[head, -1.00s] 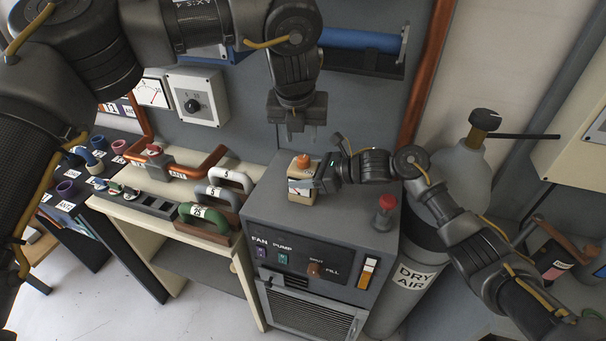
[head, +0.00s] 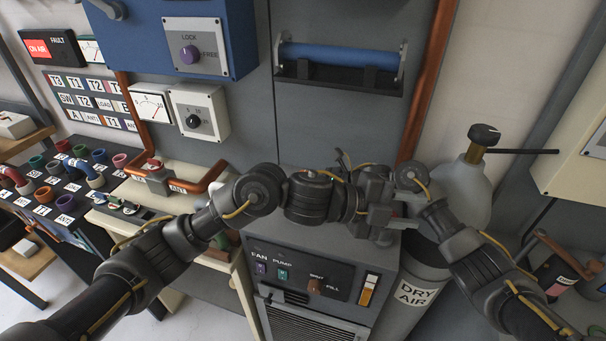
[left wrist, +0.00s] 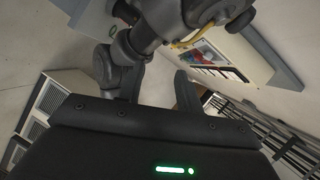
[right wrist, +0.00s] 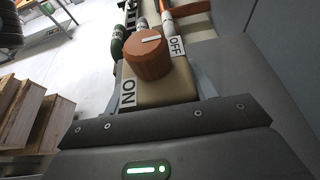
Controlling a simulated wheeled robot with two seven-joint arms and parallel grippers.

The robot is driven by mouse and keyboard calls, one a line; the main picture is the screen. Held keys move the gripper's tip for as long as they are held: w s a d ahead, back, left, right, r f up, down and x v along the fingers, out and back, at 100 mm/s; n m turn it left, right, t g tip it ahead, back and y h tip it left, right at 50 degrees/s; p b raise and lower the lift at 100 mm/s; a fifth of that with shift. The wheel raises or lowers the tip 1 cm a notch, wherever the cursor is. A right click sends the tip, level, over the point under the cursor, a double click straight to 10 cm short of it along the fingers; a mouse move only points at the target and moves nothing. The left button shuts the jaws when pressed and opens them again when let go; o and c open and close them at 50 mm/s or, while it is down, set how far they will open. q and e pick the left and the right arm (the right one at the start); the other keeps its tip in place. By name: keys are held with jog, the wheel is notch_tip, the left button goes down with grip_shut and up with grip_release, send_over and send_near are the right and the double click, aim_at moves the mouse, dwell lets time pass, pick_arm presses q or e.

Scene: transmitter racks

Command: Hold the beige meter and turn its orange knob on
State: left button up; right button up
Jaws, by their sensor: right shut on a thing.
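The beige meter (right wrist: 165,92) shows in the right wrist view, between the two fingers of my right gripper (right wrist: 160,82), which is shut on it. Its orange knob (right wrist: 148,60) faces the camera, with a white mark on top. An ON label lies on the lower left and an OFF label on the upper right; the mark runs toward the OFF side. In the head view the meter is mostly hidden behind my arms. My left gripper (left wrist: 157,85) is open, fingers apart with nothing between them; in the head view it is close to my right gripper, above the cabinet.
The grey cabinet (head: 335,262) with FAN and PUMP switches stands below my grippers. A DRY AIR cylinder (head: 415,290) stands on its right. A blue roller (head: 338,55) and wall panels are behind. A bench with pipes (head: 160,178) is on the left.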

pick_arm(q)
jog(key=w+a+r+n+t+h, duration=0.1)
jog(key=w+a+n+t+h, duration=0.1)
jog(key=w+a+n+t, duration=0.3)
jog(key=n+t+y, duration=0.8)
jog(key=n+t, duration=0.1)
jog(key=n, duration=1.1)
send_near(303, 173)
jog(key=x, duration=1)
jog(key=shift+f, duration=0.15)
jog(key=shift+c, duration=0.4)
jog(key=c, duration=0.6)
jog(key=shift+m, duration=0.3)
